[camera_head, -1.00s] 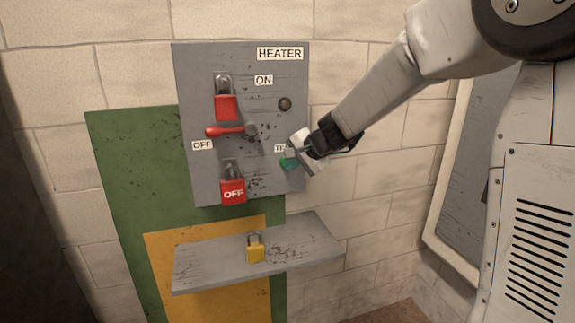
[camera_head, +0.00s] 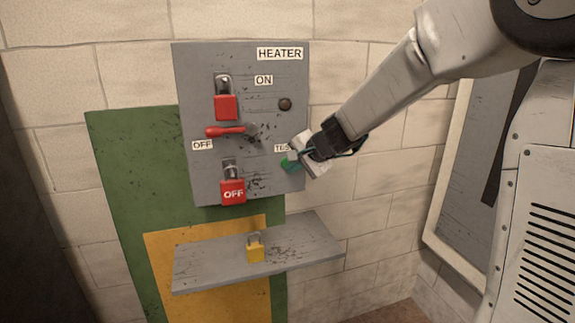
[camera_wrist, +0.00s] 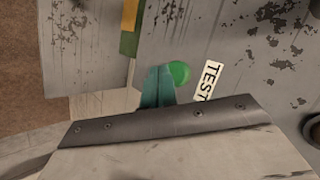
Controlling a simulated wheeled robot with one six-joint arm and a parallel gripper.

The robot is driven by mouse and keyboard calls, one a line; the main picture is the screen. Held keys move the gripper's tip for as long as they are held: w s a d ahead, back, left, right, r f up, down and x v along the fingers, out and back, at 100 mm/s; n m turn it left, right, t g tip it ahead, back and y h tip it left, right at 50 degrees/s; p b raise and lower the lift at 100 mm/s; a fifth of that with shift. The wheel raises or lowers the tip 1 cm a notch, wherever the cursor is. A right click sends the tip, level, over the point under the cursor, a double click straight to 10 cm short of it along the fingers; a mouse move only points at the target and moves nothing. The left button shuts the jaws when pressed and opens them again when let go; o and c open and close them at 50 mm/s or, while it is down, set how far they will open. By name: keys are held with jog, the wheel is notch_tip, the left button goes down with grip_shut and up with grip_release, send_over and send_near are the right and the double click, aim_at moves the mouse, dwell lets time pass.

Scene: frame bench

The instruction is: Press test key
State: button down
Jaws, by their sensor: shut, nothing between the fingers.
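The test key is a round green button (camera_wrist: 180,72) beside the white TEST label (camera_wrist: 210,80) in the wrist view. In the head view the green button (camera_head: 287,164) shows low on the right side of the grey HEATER panel (camera_head: 190,70), partly hidden by my gripper. My gripper (camera_wrist: 160,70) is shut and empty. Its teal fingertips lie right beside the button in the wrist view and overlap its left edge; I cannot tell whether they touch it. A dark round lamp (camera_head: 285,104) sits above the label.
A red lever (camera_head: 225,131) points to OFF. A red padlock (camera_head: 226,106) hangs above it and another red padlock (camera_head: 233,190) marked OFF hangs below. A grey shelf (camera_head: 205,277) with a yellow padlock (camera_head: 255,249) juts out under the panel.

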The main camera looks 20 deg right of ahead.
jog(key=shift+s, duration=0.15)
jog(key=s, duration=0.4)
jog(key=shift+s, duration=0.4)
dwell(0.7)
jog(key=s+a+f+n+g+y, duration=0.1)
jog(key=s+a+n+g, duration=0.15)
jog(key=s, duration=0.55)
jog(key=s+a+f+n+g+y, duration=0.1)
jog(key=s+a+n+g, duration=0.2)
jog(key=s, duration=0.5)
jog(key=s+d+r+n+g+h, duration=0.1)
jog(key=s+d+n+h, duration=0.1)
jog(key=s, duration=0.8)
jog(key=s+d+r+n+g+h, duration=0.1)
jog(key=s+d+n+h, duration=0.2)
jog(key=s+d, duration=0.3)
jog(key=shift+s+r+h, duration=0.2)
jog(key=shift+s+h, duration=0.2)
jog(key=shift+s, duration=1.65)
